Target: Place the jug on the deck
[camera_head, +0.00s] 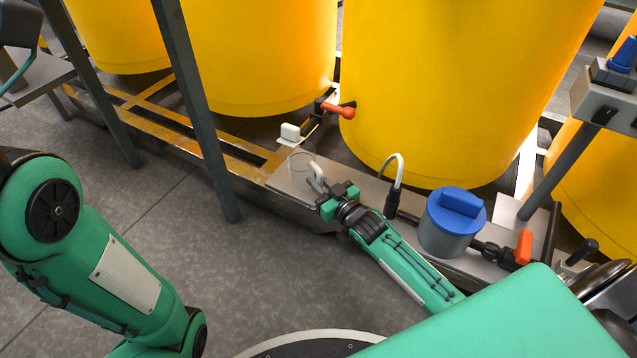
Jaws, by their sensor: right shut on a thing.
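The clear jug (299,167) with a whitish handle (317,176) is at the left end of the grey deck (351,187), in front of the yellow tanks. My right gripper (327,190) is shut on the jug by its handle. The jug's base is over or on the deck; I cannot tell whether it touches. My left arm (95,240) comes in from the left, and its gripper is out of view.
A grey pump with a blue cap (452,215) and a curved white tube (394,166) stand right of the jug. A red-handled valve (338,109) is behind it. A dark upright post (196,110) stands to the left. Open floor (215,275) lies in front.

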